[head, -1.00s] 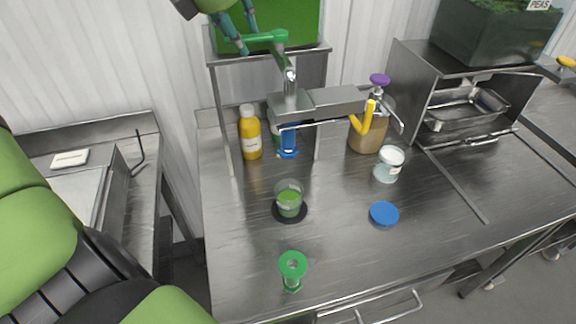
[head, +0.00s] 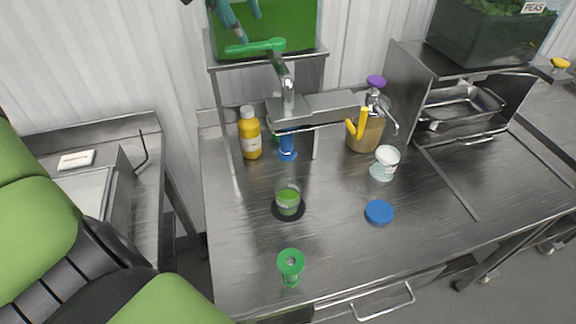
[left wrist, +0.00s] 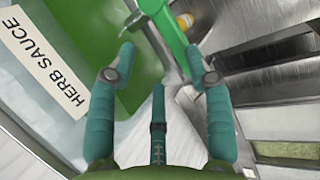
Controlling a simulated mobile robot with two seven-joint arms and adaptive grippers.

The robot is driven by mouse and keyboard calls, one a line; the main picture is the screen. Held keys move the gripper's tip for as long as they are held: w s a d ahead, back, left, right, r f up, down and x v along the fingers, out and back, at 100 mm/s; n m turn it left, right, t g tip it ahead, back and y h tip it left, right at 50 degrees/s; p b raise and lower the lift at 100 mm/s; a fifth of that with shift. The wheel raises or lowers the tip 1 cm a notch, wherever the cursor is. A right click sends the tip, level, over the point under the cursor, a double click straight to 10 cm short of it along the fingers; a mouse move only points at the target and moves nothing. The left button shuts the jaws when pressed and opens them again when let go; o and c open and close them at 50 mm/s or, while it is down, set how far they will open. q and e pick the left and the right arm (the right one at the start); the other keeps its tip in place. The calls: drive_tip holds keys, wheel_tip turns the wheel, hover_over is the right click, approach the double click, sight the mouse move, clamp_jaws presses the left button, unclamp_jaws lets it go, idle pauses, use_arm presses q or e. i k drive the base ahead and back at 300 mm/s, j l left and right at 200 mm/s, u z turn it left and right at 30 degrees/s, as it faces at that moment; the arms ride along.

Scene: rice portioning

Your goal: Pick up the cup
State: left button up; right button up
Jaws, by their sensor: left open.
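A clear cup (head: 288,197) with green contents stands upright on a black round pad (head: 276,213) in the middle of the steel counter, in the head view. My left gripper (head: 241,22) is at the top of that view, in front of the green sauce tank and near the tap's green lever (head: 256,47). It is well above and behind the cup. In the left wrist view my left gripper (left wrist: 158,66) has its teal fingers spread with nothing between them. The green lever (left wrist: 165,28) shows just beyond the fingertips. The cup cannot be made out there. My right gripper is not in view.
The green tank (left wrist: 110,25) carries a HERB SAUCE label (left wrist: 47,68).

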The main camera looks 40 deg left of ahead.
sight(287, 192)
drive_tip(key=k+l, duration=0.75)
drive_tip(key=l, duration=0.25)
drive_tip(key=k+l, duration=0.4)
drive_tip(key=l, duration=0.05)
